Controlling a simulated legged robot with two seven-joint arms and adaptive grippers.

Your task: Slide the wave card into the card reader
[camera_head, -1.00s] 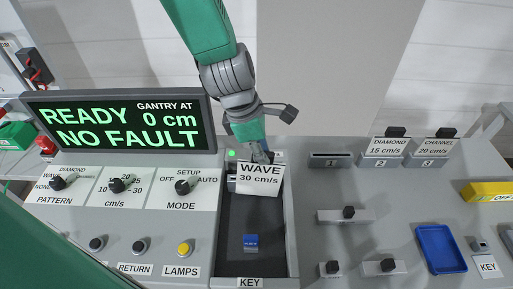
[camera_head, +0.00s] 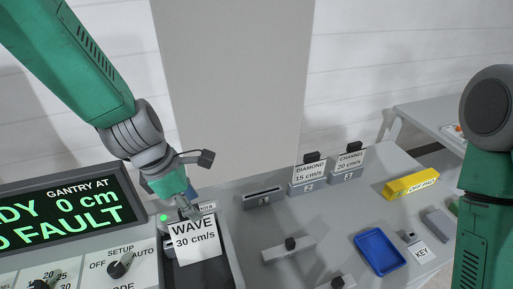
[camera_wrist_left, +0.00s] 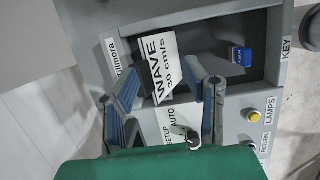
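The white wave card (camera_head: 194,242), marked "WAVE 30 cm/s", stands at the far end of a dark recess in the console, in front of the grey card reader (camera_head: 169,246), which it partly hides. I cannot tell how deep its lower edge sits. The card also shows in the left wrist view (camera_wrist_left: 163,66), with a black grip along its top edge. My left gripper (camera_head: 189,212) is at the card's top. In the left wrist view its fingers (camera_wrist_left: 162,68) are apart, one on either side of the card. My right arm shows at the right edge; its gripper is out of view.
Holder 1 (camera_head: 263,198) is empty. The diamond card (camera_head: 310,172) and channel card (camera_head: 350,161) stand in holders behind it. A blue tray (camera_head: 379,251), a yellow block (camera_head: 411,184) and a display (camera_head: 68,218) are nearby. A blue key (camera_wrist_left: 241,56) lies in the recess.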

